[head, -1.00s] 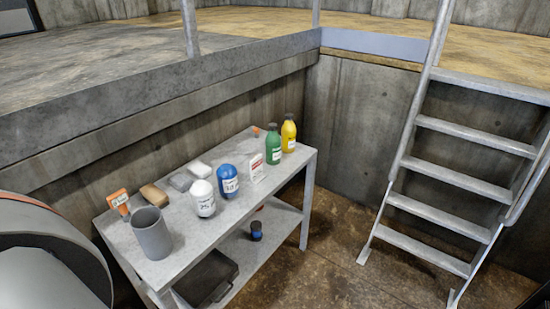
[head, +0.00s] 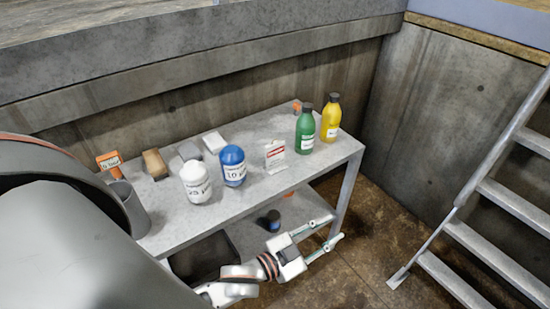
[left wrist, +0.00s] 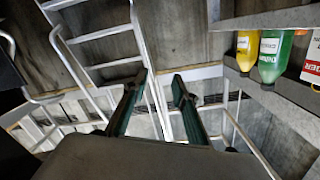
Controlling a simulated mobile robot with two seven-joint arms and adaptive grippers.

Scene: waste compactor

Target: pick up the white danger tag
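The white danger tag (head: 275,154) with red print stands upright on the top of the grey table (head: 255,196), between the blue bottle and the green bottle. In the left wrist view part of the tag (left wrist: 313,60) shows at the right edge. My left gripper (head: 337,228) is in front of the table, below its top and to the right of the tag. Its two fingers are apart with nothing between them, as the left wrist view (left wrist: 160,76) also shows. My right gripper is not in view.
A blue bottle (head: 232,165) and a white bottle (head: 195,181) stand left of the tag; green (head: 305,129) and yellow (head: 331,119) bottles stand right. A grey cup (head: 130,208) is farther left. A lower shelf holds a dark jar (head: 270,221). Metal stairs (head: 510,205) stand at right.

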